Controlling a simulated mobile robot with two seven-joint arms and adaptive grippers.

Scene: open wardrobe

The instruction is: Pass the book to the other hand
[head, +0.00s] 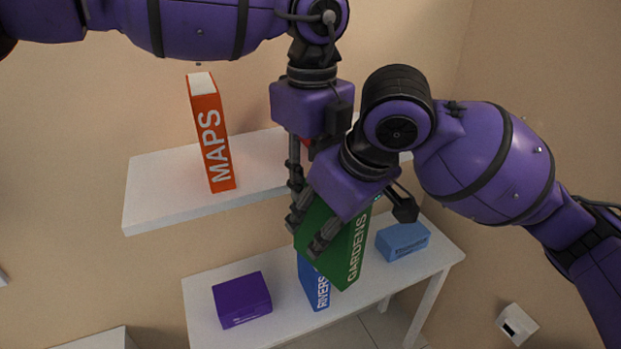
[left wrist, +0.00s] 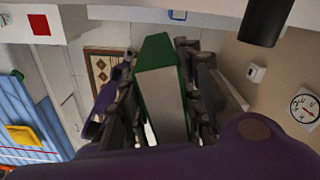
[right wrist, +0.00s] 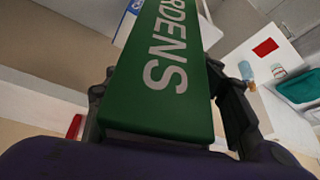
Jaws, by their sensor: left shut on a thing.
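The green GARDENS book (head: 347,250) hangs in the air in front of the shelves, its spine lettering facing out. My left gripper (left wrist: 165,95) is shut on it, with its pages between the fingers in the left wrist view. My right gripper (head: 365,220) is at the same book, its palm close to it. Its fingers look spread, one well out to the right in the head view. In the right wrist view the book's spine (right wrist: 160,75) lies between these fingers. My wrists hide part of the book's upper end.
An orange MAPS book (head: 211,135) stands on the upper shelf (head: 155,190). The lower shelf (head: 205,315) holds a purple box (head: 242,300), a blue RIVERS book (head: 313,285) behind the green book, and a light blue box (head: 403,240). A red thing is mostly hidden behind my left wrist.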

